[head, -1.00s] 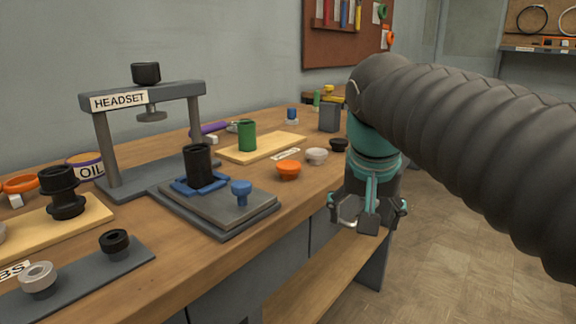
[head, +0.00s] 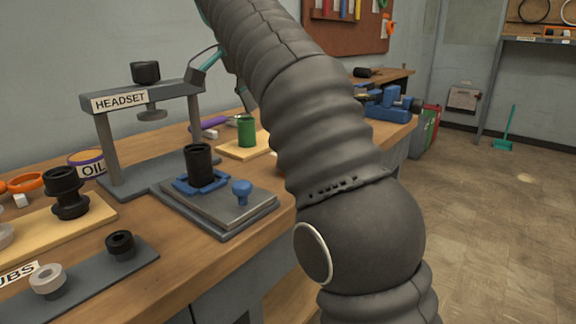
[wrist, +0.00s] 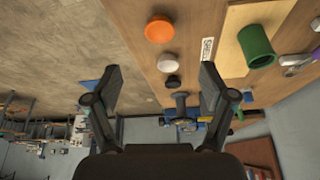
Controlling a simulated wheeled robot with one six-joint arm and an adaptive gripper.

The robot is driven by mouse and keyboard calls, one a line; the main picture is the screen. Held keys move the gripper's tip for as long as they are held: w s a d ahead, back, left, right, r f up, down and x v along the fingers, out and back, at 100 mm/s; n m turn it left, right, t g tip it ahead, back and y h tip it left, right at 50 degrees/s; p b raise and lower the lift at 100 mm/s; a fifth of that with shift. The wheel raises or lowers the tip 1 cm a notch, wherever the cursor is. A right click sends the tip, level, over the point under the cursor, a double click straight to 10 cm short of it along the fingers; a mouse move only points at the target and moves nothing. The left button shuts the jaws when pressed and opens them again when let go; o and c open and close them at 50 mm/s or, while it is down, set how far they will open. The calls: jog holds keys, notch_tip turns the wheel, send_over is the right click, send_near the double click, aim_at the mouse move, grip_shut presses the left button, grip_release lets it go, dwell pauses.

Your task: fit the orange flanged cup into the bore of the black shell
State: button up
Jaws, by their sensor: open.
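The orange flanged cup (wrist: 159,30) sits on the wooden bench near its edge, at the top middle of the wrist view. In the head view my arm hides it. The black shell (head: 198,165) stands upright in a blue holder (head: 201,184) on a grey plate, left of my arm in the head view. The shell does not show in the wrist view. My gripper (wrist: 158,90) is open and empty, with its two fingers spread below the cup in the wrist picture. They do not touch it.
A white cup (wrist: 167,62) and a small black cup (wrist: 173,81) stand near the orange one. A green cylinder (head: 246,131) stands on a wooden board. A blue knob (head: 242,192) rises from the fixture plate, and the HEADSET press (head: 153,95) stands behind it.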

jog(key=b+x, duration=0.2)
jog(key=x, duration=1.1)
jog(key=shift+f+b, duration=0.25)
jog(key=shift+b, duration=0.1)
jog(key=c, duration=1.3)
